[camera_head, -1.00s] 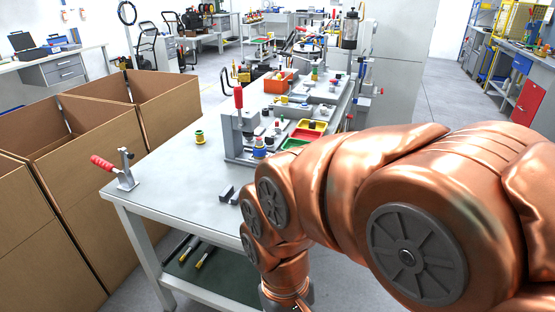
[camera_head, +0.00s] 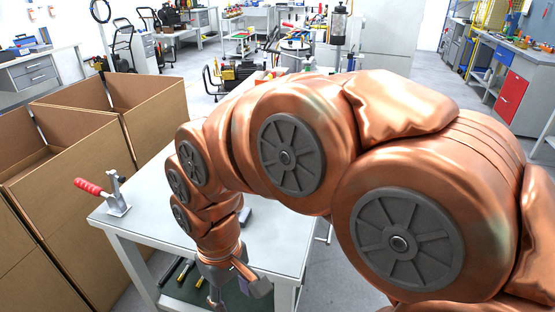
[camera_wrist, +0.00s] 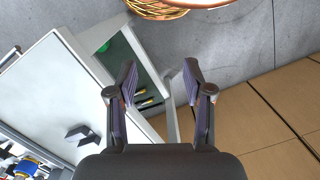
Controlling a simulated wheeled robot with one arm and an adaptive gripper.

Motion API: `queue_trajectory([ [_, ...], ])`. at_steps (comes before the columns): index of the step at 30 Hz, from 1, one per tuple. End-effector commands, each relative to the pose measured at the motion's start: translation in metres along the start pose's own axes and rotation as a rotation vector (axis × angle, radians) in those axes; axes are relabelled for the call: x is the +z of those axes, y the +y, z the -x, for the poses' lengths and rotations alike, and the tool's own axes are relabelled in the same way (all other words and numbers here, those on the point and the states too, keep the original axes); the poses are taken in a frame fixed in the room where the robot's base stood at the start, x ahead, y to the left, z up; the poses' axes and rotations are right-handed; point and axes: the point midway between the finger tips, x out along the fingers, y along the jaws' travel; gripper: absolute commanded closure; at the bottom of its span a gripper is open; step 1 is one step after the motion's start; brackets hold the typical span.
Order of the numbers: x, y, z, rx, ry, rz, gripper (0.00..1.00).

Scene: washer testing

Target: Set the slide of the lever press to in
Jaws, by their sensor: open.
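The lever press with its upright red handle, seen earlier on the table, is now hidden behind my arm in the head view, so its slide cannot be seen. My gripper (camera_head: 238,290) hangs low at the front edge of the table, apart from anything. In the wrist view my gripper (camera_wrist: 159,72) is open and empty, its two fingers spread over the floor and the table's lower shelf.
A red-handled toggle clamp (camera_head: 117,202) stands on the table's left corner (camera_head: 150,215). A dark block (camera_wrist: 82,133) lies on the tabletop. Cardboard boxes (camera_head: 80,150) stand left of the table. Tools lie on the lower shelf (camera_wrist: 125,70).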

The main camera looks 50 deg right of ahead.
Motion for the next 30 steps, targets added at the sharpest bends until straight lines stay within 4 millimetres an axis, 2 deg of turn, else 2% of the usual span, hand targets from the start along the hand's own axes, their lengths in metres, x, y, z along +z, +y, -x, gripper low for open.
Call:
queue_trajectory([
  [1, -0.02, 0.007, 0.016, -0.01, 0.029, 0.009, 0.49],
  [5, -0.073, 0.032, 0.042, -0.03, 0.116, 0.025, 0.49],
  [8, -0.113, 0.06, 0.059, -0.04, 0.19, 0.017, 0.49],
  [11, -0.147, 0.096, 0.073, -0.047, 0.256, -0.006, 0.49],
  [14, -0.177, 0.139, 0.083, -0.049, 0.323, -0.044, 0.49],
  [15, -0.187, 0.159, 0.087, -0.046, 0.35, -0.065, 0.49],
  [17, -0.199, 0.191, 0.089, -0.042, 0.383, -0.099, 0.49],
  [20, -0.213, 0.248, 0.09, -0.022, 0.438, -0.163, 0.49],
  [24, -0.213, 0.323, 0.082, 0.011, 0.484, -0.253, 0.49],
  [27, -0.207, 0.364, 0.075, 0.039, 0.506, -0.302, 0.49],
  [30, -0.2, 0.39, 0.067, 0.056, 0.513, -0.335, 0.49],
])
